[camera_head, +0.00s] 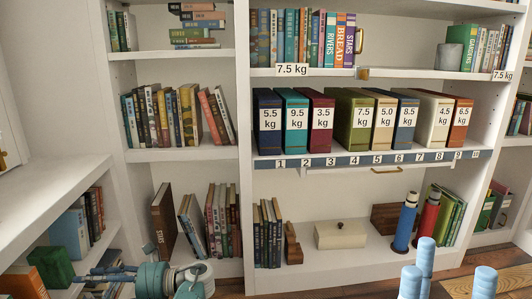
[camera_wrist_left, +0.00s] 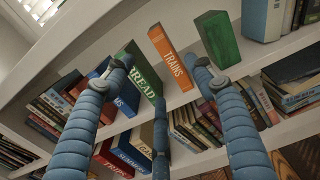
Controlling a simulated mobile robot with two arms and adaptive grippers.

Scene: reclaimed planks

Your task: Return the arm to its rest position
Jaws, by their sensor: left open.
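My left gripper (camera_head: 104,277) reaches toward the low left shelf in the head view. In the left wrist view my left gripper (camera_wrist_left: 162,80) has its blue fingers spread, with nothing between them. Beyond the fingertips stand an orange TRAINS book (camera_wrist_left: 171,58), a green block (camera_wrist_left: 217,38) and a green READ book (camera_wrist_left: 139,70) on a white shelf. My right gripper (camera_head: 446,262) shows only as blue finger ends at the bottom right of the head view. These fingers are apart and no held thing shows; its palm is out of frame.
A white bookcase fills the back, with a numbered row of weight-labelled binders (camera_head: 348,120). Below it stand a cream box (camera_head: 340,235), a blue cylinder (camera_head: 405,222) and a red cylinder (camera_head: 428,217). The white left shelf unit (camera_head: 45,195) is close to my left arm.

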